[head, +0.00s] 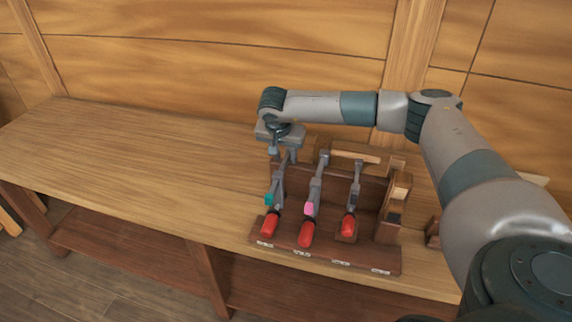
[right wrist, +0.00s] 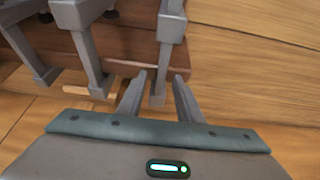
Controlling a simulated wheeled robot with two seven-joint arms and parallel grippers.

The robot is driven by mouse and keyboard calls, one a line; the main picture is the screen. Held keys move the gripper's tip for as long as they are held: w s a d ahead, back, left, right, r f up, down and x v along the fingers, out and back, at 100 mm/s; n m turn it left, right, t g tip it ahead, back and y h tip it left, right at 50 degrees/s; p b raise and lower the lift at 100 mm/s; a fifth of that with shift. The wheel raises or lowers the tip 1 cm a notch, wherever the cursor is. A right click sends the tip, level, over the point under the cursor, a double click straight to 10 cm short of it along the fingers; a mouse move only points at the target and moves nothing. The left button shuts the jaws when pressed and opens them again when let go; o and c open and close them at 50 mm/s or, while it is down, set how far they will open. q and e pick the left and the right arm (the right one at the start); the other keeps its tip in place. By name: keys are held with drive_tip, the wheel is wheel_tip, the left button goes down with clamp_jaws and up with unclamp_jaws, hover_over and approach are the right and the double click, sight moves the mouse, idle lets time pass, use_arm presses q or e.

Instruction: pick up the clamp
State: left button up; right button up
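Three bar clamps with red handles stand in a dark wooden rack (head: 340,258). The left clamp (head: 277,190) has a teal band, the middle clamp (head: 315,190) a pink one, and the right clamp (head: 354,190) shows no coloured band. My right gripper (head: 274,150) is at the upper end of the left clamp. In the right wrist view its two fingers (right wrist: 160,92) are apart, with the end of a grey clamp bar (right wrist: 166,50) between them; contact cannot be told. Other clamp bars (right wrist: 90,55) show to the left there. My left gripper is not in view.
The rack sits on a long wooden bench (head: 140,150). Its left part is clear. A light wooden handle (head: 355,157) and wooden blocks (head: 398,187) are at the rack's back and right. A plank wall (head: 200,60) rises behind.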

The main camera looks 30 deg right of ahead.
drive_tip(key=shift+f+b, duration=0.35)
drive_tip(key=shift+b, duration=0.1)
idle(0.9)
clamp_jaws()
drive_tip(key=shift+r, duration=0.1)
idle(1.4)
